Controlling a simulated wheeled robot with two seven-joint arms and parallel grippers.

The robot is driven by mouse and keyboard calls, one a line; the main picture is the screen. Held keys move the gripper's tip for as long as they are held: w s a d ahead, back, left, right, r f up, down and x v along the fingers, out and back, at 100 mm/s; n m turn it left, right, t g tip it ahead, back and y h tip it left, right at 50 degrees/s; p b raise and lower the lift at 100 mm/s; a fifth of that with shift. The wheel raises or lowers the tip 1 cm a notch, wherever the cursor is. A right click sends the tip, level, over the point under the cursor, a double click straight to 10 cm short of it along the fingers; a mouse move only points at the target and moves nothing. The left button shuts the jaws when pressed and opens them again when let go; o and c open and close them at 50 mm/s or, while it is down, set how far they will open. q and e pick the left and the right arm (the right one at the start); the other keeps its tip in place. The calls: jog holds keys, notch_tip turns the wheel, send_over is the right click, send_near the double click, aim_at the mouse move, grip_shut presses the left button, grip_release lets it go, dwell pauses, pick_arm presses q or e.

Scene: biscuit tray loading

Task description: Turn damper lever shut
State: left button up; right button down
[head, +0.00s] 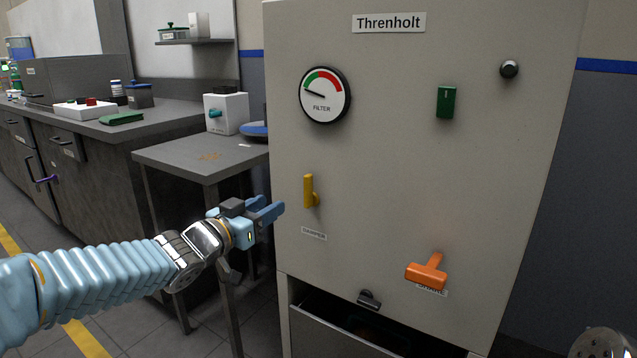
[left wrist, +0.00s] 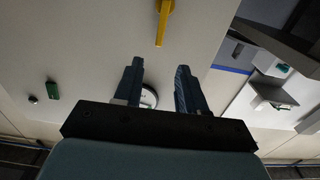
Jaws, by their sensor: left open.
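The yellow damper lever (head: 309,188) is on the front of the pale cabinet (head: 390,170), its handle pointing straight up, above a small label (head: 313,234) reading DAMPER. My left gripper (head: 276,209) is open and empty, just left of and slightly below the lever in the head view, apart from it. In the left wrist view the lever (left wrist: 164,24) shows ahead of the two blue fingertips (left wrist: 158,72), not between them. My right gripper is not in view.
An orange handle (head: 427,272) sticks out lower right on the cabinet. A filter gauge (head: 325,95), green switch (head: 446,101) and black knob (head: 509,69) sit above. A grey side table (head: 190,155) stands at left.

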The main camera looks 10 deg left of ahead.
aim_at(305, 185)
pick_arm(q)
jog(key=x, duration=1.3)
jog(key=shift+w+d+f+p, duration=0.1)
jog(key=shift+w+f+p, duration=0.05)
jog(key=shift+w+p, duration=0.2)
jog(key=shift+s, duration=0.1)
grip_shut()
